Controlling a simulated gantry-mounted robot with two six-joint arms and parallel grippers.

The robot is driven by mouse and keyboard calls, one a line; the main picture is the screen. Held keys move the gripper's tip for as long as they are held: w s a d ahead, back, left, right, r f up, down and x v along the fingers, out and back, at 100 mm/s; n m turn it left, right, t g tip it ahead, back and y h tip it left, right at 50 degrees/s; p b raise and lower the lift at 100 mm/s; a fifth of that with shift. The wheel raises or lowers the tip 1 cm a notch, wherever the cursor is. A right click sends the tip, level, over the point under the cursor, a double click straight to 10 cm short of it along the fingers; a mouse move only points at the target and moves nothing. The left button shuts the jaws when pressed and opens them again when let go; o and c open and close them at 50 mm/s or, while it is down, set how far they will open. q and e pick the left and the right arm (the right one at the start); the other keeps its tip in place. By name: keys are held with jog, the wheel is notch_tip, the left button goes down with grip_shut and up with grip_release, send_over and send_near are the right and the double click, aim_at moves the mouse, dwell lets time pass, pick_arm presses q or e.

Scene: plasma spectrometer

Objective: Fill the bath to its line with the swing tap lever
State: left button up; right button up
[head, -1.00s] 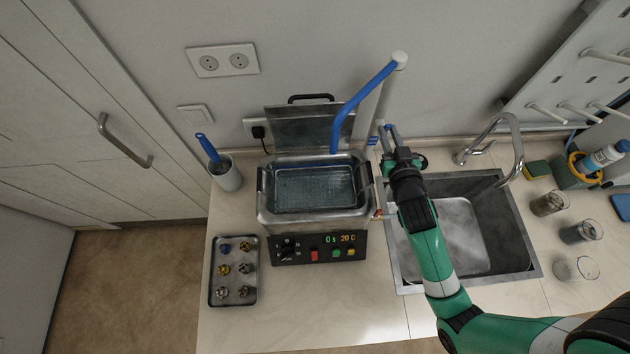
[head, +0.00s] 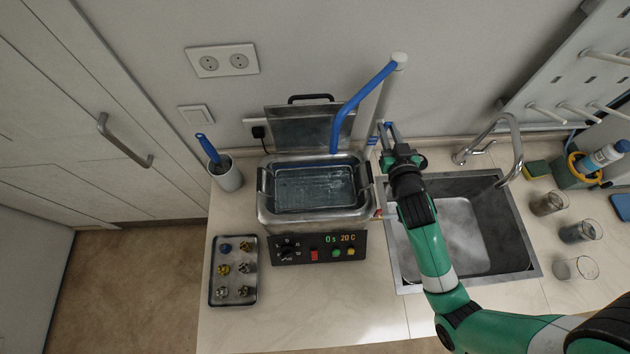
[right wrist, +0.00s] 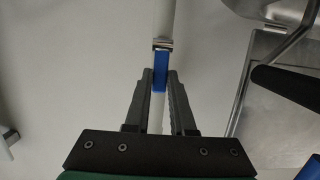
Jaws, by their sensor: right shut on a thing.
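The steel bath (head: 265,215) stands on the counter, with clear bluish water (head: 315,188) in it. I cannot make out its fill line. A blue swing spout (head: 360,100) slopes from a white upright post down to the back of the bath. My right gripper (head: 387,128) is beside the post, right of the bath's back corner. In the right wrist view, my right gripper (right wrist: 160,82) is shut on the blue tap lever (right wrist: 160,70), in front of a pale pipe with a metal collar. My left gripper is not in view.
The raised lid (head: 300,128) stands behind the bath and its control panel (head: 318,248) is in front. A sink (head: 510,265) with a chrome faucet (head: 518,150) lies to the right. A parts tray (head: 233,297) and brush cup (head: 230,178) are on the left.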

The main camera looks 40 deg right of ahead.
jog(key=shift+w+d+r, duration=0.1)
jog(key=shift+w+d, duration=0.1)
jog(key=shift+w+d, duration=0.2)
jog(key=shift+w, duration=0.05)
dwell(0.3)
jog(key=o, duration=1)
